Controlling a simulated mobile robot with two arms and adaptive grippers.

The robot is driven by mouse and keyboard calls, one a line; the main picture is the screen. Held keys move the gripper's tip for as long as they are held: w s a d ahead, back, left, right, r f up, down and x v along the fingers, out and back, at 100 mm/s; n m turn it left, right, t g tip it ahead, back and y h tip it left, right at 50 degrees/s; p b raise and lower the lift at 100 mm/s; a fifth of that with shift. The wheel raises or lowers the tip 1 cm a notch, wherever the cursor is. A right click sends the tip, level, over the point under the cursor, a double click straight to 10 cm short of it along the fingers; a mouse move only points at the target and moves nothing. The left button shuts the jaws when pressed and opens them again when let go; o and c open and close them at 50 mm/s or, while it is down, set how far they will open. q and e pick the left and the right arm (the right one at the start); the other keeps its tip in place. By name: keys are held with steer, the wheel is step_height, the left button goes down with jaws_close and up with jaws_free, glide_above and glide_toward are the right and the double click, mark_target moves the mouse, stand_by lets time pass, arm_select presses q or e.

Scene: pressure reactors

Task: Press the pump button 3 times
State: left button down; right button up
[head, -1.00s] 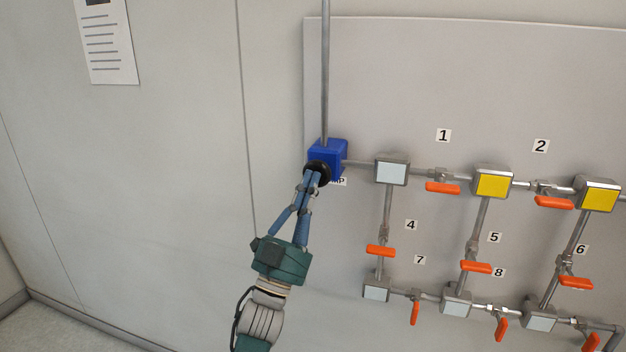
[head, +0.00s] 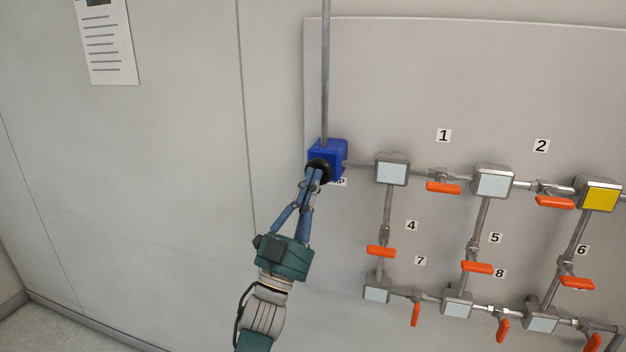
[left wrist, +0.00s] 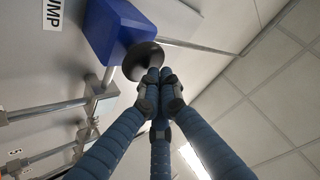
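The blue pump box (head: 328,153) is mounted on the wall panel, with a vertical pipe above it. Its round black button (head: 318,170) faces outward; it also shows in the left wrist view (left wrist: 143,60). My left gripper (head: 314,177) has its blue fingers drawn together, and the tips are at the button, seemingly touching it. In the left wrist view the fingertips (left wrist: 152,78) meet just below the black disc, with nothing between them. How far the button is pressed in cannot be told. My right gripper is not in view.
Right of the pump, pipes join square reactors on the panel (head: 480,80). One reactor (head: 599,194) is yellow; the others in view are pale. Orange valve handles (head: 443,188) stick out along the pipes. The wall on the left is clear apart from a paper sheet (head: 107,42).

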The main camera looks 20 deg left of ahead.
arm_select(q)
steer(key=shift+w, duration=0.15)
stand_by(0.3)
steer(key=shift+s+f+p, duration=0.15)
steer(key=shift+s+p, duration=0.55)
steer(key=shift+s, duration=1.25)
steer(key=s+p, duration=0.1)
steer(key=s, duration=0.4)
steer(key=shift+a, duration=0.15)
stand_by(0.9)
